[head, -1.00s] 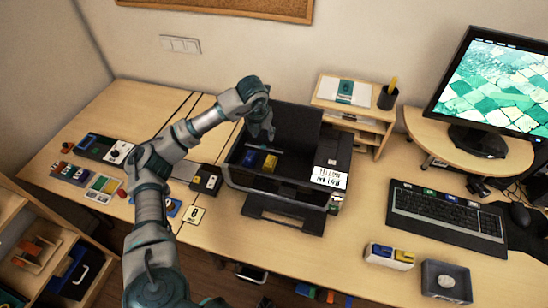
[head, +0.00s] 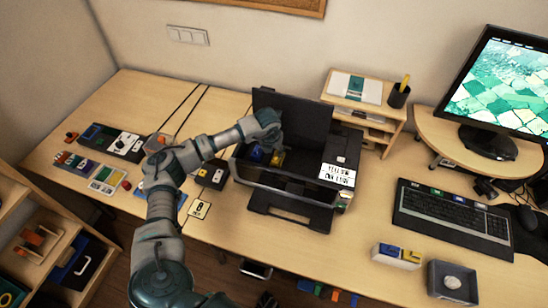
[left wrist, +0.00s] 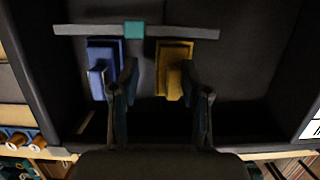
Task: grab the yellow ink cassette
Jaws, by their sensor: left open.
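The yellow ink cassette (head: 277,159) sits in the open black printer (head: 290,190), to the right of a blue cassette (head: 257,154). In the left wrist view the yellow cassette (left wrist: 174,68) stands upright below a grey bar, and the blue cassette (left wrist: 103,68) is left of it. My left gripper (left wrist: 162,95) is open and empty. Its left finger overlaps the blue cassette's right edge in the picture, and its right finger is just right of the yellow one. In the head view the left gripper (head: 274,144) is over the cassettes and partly hides them. My right gripper is not in view.
The printer's raised lid (head: 292,115) stands behind the gripper, and its walls enclose the cassettes. A white box (head: 397,256) with blue and yellow pieces and a grey tray (head: 452,283) are at the front right. A keyboard (head: 453,217) lies behind them.

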